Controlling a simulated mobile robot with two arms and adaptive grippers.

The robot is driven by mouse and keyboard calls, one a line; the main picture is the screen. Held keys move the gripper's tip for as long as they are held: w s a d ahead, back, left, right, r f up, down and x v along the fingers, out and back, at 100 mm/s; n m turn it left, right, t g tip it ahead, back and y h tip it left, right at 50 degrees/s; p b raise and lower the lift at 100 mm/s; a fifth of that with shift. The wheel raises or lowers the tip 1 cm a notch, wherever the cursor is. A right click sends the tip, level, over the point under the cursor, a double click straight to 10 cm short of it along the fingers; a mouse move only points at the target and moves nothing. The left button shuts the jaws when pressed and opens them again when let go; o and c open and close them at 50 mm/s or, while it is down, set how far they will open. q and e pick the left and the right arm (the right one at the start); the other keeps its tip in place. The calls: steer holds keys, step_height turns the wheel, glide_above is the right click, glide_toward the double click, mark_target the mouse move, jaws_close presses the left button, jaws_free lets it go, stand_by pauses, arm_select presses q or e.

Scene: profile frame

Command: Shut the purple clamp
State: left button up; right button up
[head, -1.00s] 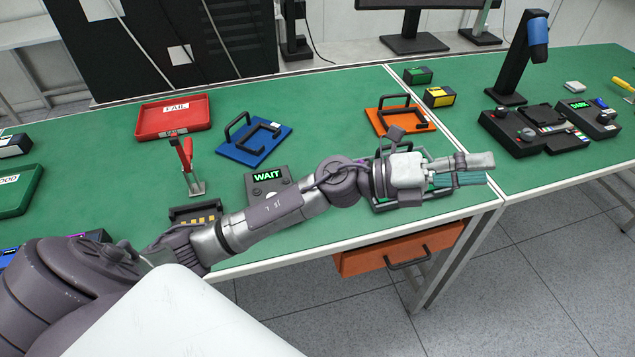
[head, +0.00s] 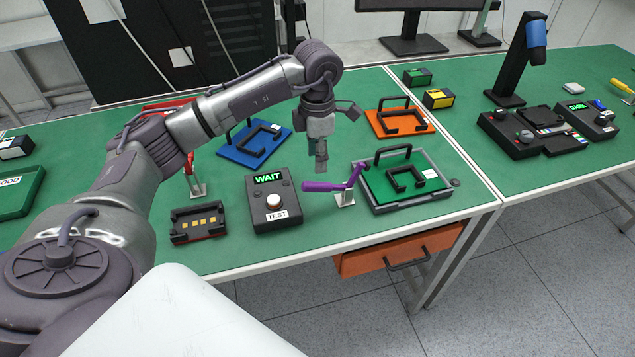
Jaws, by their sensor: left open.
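The purple clamp (head: 348,184) stands on a small metal base at the left edge of a grey tray. Its long handle lies low, out to the left, and a shorter purple arm slants up toward the tray. In the tray (head: 442,203) sits a green plate (head: 427,190) with a black handle and a black square frame. My left gripper (head: 321,165) points down just behind the purple handle, apart from it in the picture. It is open and holds nothing that I can see; its fingers show nearly edge-on. My right gripper is out of view.
A test box (head: 272,205) reading WAIT stands left of the clamp. A black holder (head: 197,224) and a red clamp (head: 190,177) are farther left. Blue (head: 240,152) and orange (head: 375,126) plates with handles lie behind. The table's front edge is close to the tray.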

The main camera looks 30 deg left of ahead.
mark_target(317, 183)
arm_select(q)
step_height(317, 183, down, 10)
steer(key=shift+r+p, duration=0.1)
steer(key=shift+p, duration=1.05)
steer(key=shift+c, duration=0.2)
steer(key=c, duration=0.8)
